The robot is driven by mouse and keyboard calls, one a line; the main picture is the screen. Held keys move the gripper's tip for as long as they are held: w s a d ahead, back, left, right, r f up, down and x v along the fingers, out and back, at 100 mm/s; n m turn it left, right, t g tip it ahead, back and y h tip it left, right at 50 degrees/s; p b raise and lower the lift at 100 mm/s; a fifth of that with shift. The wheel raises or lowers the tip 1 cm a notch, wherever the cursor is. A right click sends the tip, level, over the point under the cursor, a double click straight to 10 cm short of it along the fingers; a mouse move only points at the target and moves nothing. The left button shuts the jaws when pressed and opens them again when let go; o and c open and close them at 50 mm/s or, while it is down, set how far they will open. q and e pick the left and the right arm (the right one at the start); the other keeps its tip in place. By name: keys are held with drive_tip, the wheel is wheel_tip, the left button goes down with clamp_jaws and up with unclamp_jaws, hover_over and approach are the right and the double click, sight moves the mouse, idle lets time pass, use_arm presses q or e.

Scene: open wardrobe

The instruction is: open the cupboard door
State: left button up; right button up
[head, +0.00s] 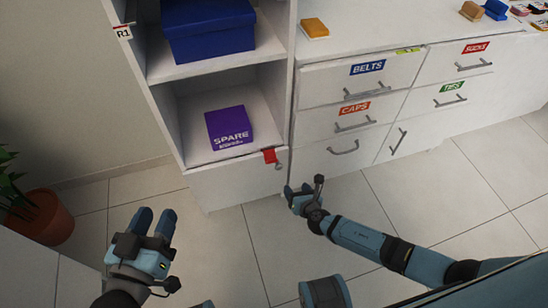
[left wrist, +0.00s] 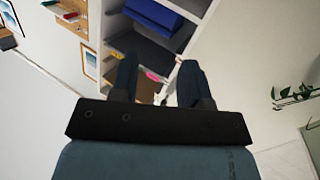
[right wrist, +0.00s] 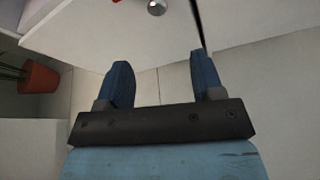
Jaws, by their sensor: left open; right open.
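The white cupboard door (head: 235,185) is at the bottom of the tall shelf unit in the head view and looks shut. A round metal knob (head: 279,166) sits near its upper right corner; it also shows at the top of the right wrist view (right wrist: 157,7). My right gripper (head: 303,188) is open and empty, just below and right of the knob, apart from it. In the right wrist view its fingers (right wrist: 162,70) point toward the door. My left gripper (head: 154,218) is open and empty above the floor at lower left.
A purple SPARE box (head: 229,127) and a blue box (head: 208,32) sit on the shelves above. A drawer unit (head: 325,155) with grey handles stands at right. A potted plant (head: 40,217) is at far left. Tiled floor in front is clear.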

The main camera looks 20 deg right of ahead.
drive_tip(key=w, duration=0.1)
drive_tip(key=b, duration=0.4)
approach(280, 168)
drive_tip(key=x, duration=0.3)
drive_tip(key=b+x, duration=0.2)
drive_tip(key=x, duration=0.3)
drive_tip(key=shift+w+a+f, duration=0.1)
drive_tip(key=shift+w+f, duration=0.05)
drive_tip(key=shift+f, duration=0.05)
drive_tip(key=shift+w+b, duration=0.3)
drive_tip(key=shift+w, duration=0.15)
use_arm(q)
drive_tip(key=shift+d+m+h, duration=0.3)
drive_tip(key=shift+d+h, duration=0.75)
drive_tip(key=shift+h, duration=0.05)
